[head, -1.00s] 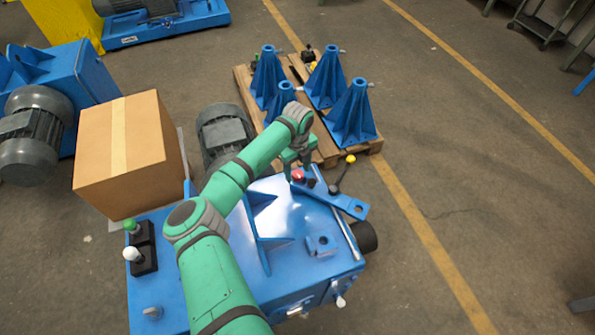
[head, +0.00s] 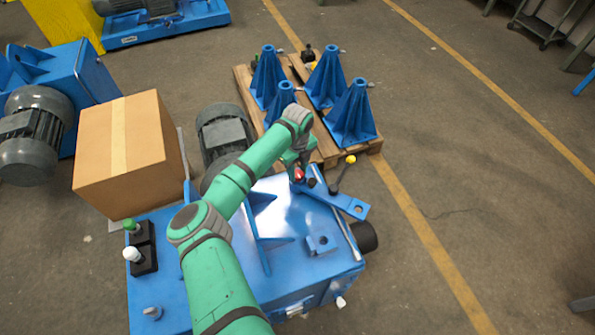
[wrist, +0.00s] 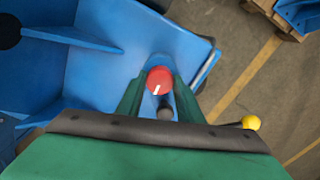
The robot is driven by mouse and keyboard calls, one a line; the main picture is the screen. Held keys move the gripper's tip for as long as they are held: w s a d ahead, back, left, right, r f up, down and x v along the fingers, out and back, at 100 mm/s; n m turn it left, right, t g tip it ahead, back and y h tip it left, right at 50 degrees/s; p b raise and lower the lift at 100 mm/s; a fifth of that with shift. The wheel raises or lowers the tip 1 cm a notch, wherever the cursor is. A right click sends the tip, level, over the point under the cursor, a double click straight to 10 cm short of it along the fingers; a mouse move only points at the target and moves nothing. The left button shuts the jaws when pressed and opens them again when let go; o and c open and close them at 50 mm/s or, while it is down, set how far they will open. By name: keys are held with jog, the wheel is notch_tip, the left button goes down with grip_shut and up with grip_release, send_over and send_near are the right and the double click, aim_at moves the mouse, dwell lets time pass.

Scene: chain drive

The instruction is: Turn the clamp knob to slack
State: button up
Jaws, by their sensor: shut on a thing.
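The red knob (head: 298,174), with a white mark on top, stands at the far edge of the blue machine (head: 190,290); I take it to be the clamp knob. In the wrist view the red knob (wrist: 160,76) sits between the green fingers of my gripper (wrist: 159,92), which is shut on it. Its white mark runs nearly up and down there, tilted slightly. In the head view my gripper (head: 296,167) comes down at the knob from behind, and its fingers are partly hidden by the wrist.
A small dark knob (wrist: 166,112) is close by the red one. A lever with a yellow ball (head: 350,159) stands to the right, beside a flat blue arm (head: 345,204). A cardboard box (head: 120,150) is at left. A pallet with blue stands (head: 350,115) lies behind.

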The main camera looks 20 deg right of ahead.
jog(key=n, duration=0.3)
jog(key=shift+n, duration=0.4)
jog(key=n, duration=0.4)
jog(key=shift+n, duration=0.3)
jog(key=n, duration=0.3)
jog(key=shift+n, duration=0.3)
jog(key=n, duration=0.4)
jog(key=shift+n, duration=0.3)
jog(key=n, duration=0.4)
jog(key=shift+n, duration=0.3)
jog(key=n, duration=0.3)
jog(key=shift+n, duration=0.3)
jog(key=n, duration=0.3)
jog(key=shift+n, duration=2)
jog(key=shift+r, duration=0.1)
